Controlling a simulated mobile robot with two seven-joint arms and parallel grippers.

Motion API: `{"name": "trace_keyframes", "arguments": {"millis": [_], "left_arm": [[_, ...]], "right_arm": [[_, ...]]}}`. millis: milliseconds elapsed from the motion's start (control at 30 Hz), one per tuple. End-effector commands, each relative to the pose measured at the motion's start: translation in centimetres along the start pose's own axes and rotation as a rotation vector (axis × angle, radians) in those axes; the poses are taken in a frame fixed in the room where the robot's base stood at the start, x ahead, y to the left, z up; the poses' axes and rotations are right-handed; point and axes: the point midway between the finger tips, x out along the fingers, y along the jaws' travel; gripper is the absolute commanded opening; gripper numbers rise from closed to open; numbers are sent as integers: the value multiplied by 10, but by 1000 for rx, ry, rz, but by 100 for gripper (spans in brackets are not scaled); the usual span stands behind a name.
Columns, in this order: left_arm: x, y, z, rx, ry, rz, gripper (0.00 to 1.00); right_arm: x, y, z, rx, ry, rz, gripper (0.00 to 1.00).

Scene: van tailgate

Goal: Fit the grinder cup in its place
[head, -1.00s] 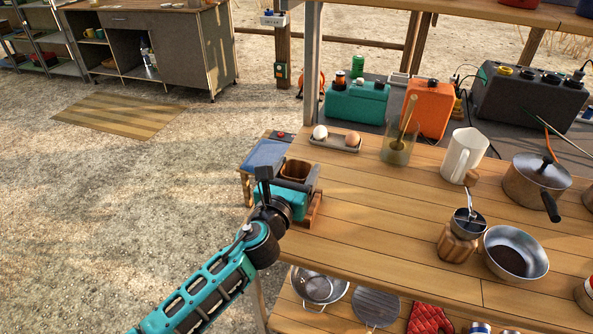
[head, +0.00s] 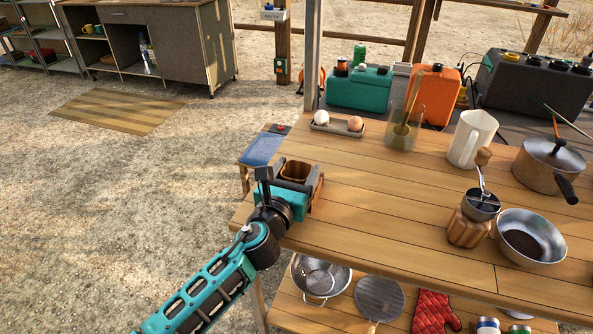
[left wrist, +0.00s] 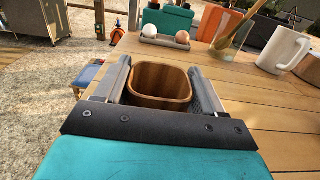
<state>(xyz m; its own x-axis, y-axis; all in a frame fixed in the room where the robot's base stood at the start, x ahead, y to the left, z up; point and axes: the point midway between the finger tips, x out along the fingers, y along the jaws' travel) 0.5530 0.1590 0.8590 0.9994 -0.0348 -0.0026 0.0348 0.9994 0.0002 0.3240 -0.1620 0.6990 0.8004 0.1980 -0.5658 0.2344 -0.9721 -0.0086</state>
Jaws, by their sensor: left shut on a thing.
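The wooden cup (head: 296,171), a brown open-topped cup with rounded corners, is held upright in my left gripper (head: 292,181) at the table's left end. In the left wrist view the cup (left wrist: 160,86) sits between the two fingers of the gripper (left wrist: 158,72), its open top showing; its underside is hidden. I cannot tell how high it is above the table. The hand grinder (head: 469,220), with a wooden lower body, metal top and crank, stands upright on the table, well to the right of the cup. My right gripper is not in view.
A metal bowl (head: 531,237) with dark contents stands right of the grinder. A tray with two eggs (head: 337,124), a glass jar (head: 402,135), a white jug (head: 470,140) and a lidded pot (head: 548,167) line the back. The table's (head: 385,205) middle is clear.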

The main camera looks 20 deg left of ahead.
Motion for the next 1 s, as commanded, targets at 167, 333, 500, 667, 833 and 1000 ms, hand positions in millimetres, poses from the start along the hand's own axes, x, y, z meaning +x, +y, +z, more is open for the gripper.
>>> {"name": "trace_keyframes", "arguments": {"millis": [167,333,500,667,833,1000], "left_arm": [[0,0,0,0,-1,0,37],[0,0,0,0,-1,0,74],[0,0,0,0,-1,0,90],[0,0,-1,0,-1,0,99],[0,0,-1,0,1,0,99],[-12,0,-2,-1,2,-1,99]], "right_arm": [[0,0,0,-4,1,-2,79],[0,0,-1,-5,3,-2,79],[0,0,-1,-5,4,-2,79],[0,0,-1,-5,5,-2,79],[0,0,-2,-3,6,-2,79],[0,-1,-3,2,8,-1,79]]}}
